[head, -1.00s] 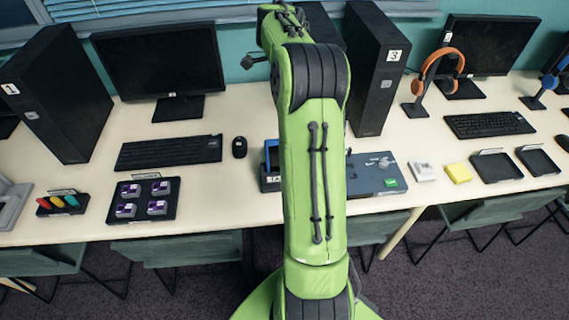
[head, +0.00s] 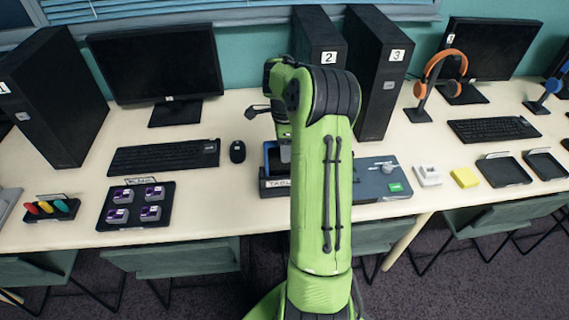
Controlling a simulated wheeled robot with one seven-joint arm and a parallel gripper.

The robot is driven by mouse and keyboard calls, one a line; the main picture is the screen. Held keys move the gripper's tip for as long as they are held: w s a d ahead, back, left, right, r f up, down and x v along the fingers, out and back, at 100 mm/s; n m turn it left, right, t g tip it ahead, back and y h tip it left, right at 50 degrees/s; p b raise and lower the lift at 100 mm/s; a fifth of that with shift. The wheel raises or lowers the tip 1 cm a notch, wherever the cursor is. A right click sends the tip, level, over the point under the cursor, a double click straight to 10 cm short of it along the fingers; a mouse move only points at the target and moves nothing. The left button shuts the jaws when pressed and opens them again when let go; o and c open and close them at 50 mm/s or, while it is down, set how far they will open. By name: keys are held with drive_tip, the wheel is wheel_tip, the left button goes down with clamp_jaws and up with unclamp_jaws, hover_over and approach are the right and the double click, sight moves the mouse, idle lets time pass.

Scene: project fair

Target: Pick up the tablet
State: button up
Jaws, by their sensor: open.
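A dark holder (head: 273,187) with a label starting "TABLE" stands on the desk, left of my arm. A blue-edged thing (head: 269,153), which looks like the tablet, sits in it. My arm hides its right part. My gripper (head: 285,153) points down over the holder, partly hidden by my arm, and is open. I cannot tell whether it touches the tablet.
A grey-blue box (head: 378,178) with a green patch is right of the holder. A mouse (head: 237,152) and keyboard (head: 164,157) lie left. Black towers marked 2 (head: 318,36) and 3 (head: 377,75) stand behind.

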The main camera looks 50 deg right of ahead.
drive_tip(key=c, duration=0.9)
clamp_jaws()
drive_tip(key=shift+r, duration=0.1)
